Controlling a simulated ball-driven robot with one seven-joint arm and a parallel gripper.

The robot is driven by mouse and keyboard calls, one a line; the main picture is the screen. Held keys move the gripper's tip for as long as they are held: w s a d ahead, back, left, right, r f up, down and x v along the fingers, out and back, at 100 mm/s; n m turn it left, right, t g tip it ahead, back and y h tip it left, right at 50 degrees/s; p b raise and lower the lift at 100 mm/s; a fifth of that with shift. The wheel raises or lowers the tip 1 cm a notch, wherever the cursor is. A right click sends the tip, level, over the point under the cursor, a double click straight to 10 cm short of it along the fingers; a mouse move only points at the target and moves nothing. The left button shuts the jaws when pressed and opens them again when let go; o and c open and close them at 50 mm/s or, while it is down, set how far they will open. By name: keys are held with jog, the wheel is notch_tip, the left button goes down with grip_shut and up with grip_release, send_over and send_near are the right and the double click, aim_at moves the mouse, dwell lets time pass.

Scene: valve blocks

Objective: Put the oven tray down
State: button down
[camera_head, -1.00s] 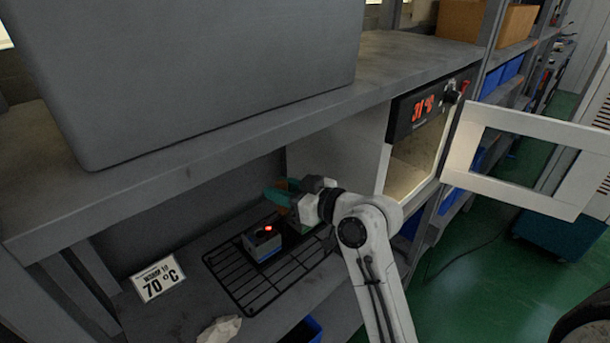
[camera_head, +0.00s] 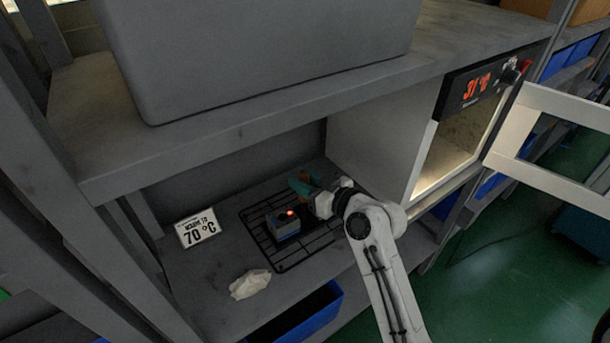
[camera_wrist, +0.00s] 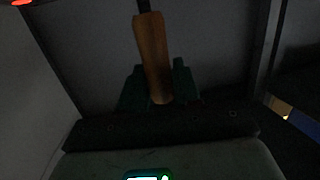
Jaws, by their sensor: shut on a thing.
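The oven tray (camera_head: 279,270) is a black wire rack at the lower shelf, level or nearly so. I cannot tell whether it touches the shelf. A blue-grey block (camera_head: 285,228) with a glowing red light sits on it. My gripper (camera_head: 304,186), with teal fingers, is at the tray's back right, and my wrist hides part of the tray. In the wrist view a wooden handle (camera_wrist: 152,50) stands between the dark green fingers of my gripper (camera_wrist: 158,88), which is shut on it. The handle's join to the tray is hidden.
A sign reading 70 °C (camera_head: 199,229) stands left of the tray. A crumpled pale cloth (camera_head: 250,284) lies in front. The upper shelf (camera_head: 270,108) overhangs. The oven (camera_head: 385,150) is at the right, its door (camera_head: 515,165) open. A blue bin (camera_head: 318,312) sits below.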

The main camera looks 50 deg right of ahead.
jog(key=c, duration=0.8)
grip_release()
